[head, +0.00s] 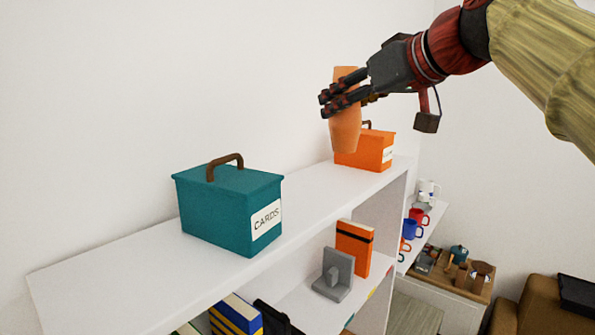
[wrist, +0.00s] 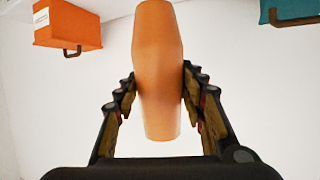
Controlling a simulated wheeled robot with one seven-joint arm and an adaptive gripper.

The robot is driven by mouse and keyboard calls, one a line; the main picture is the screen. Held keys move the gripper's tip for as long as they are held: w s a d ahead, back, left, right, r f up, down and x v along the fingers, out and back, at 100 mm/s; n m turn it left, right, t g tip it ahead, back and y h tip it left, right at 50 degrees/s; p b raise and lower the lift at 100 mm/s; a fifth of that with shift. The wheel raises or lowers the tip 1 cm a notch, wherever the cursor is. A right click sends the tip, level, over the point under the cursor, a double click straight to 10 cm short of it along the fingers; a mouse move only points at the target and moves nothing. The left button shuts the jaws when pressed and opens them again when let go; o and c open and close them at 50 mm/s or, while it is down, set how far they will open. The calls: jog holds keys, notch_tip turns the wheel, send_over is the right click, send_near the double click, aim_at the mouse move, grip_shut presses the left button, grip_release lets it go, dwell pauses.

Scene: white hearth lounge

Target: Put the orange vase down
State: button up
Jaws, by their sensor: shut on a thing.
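The orange vase (head: 346,132) is a slim, plain vase, held upright in the head view. My gripper (head: 340,101) is shut on its middle, with dark fingers around it. In the head view the vase's lower end overlaps the orange box behind it, and it appears to be above the white shelf top (head: 315,200). The wrist view also shows the vase (wrist: 157,60) between the two fingers of my gripper (wrist: 157,95). Part of the vase is hidden by the fingers in the head view.
A teal box labelled CARDS (head: 225,212) stands on the shelf top at left. An orange lidded box (head: 370,157) stands at its far end. The shelf top between them is bare.

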jog(key=shift+w+a+f+p, duration=0.55)
jog(key=shift+w+a+f, duration=0.75)
jog(key=shift+w+f, duration=0.6)
jog(key=shift+w+a+f+p, duration=0.55)
jog(key=shift+w+a+f, duration=0.9)
jog(key=shift+f, duration=0.85)
jog(key=shift+w+a+f+p, duration=0.55)
jog(key=shift+w+a+f, duration=0.65)
jog(key=shift+w+f, duration=0.75)
jog(key=shift+s+f, duration=0.15)
jog(key=shift+f, duration=0.15)
jog(key=o, duration=1.3)
